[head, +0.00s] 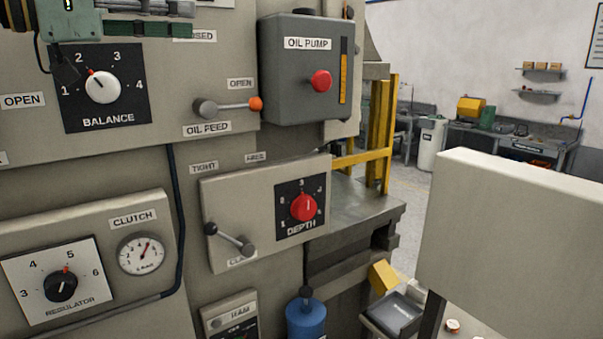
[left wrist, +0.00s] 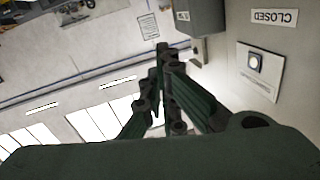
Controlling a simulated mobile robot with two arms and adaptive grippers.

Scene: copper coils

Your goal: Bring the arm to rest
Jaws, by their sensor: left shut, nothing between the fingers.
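My left gripper (head: 186,20) is at the top left of the head view, in front of the upper machine panel (head: 215,75). Its dark green fingers point right, towards the grey oil pump box (head: 290,95). It partly hides the CLOSED label (head: 203,36). In the left wrist view the gripper (left wrist: 163,58) is shut and empty, its fingers drawn together. The CLOSED label (left wrist: 274,16) shows upside down there, to the right of the fingers. Much of the left arm is outside the head view. My right gripper is in neither view.
Below the gripper are the white balance knob (head: 102,88) and the orange-tipped oil feed lever (head: 230,105). The depth panel (head: 230,200), clutch gauge (head: 142,254) and regulator knob (head: 61,287) sit lower. A pale box (head: 515,235) stands right. Open floor (head: 412,200) lies behind.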

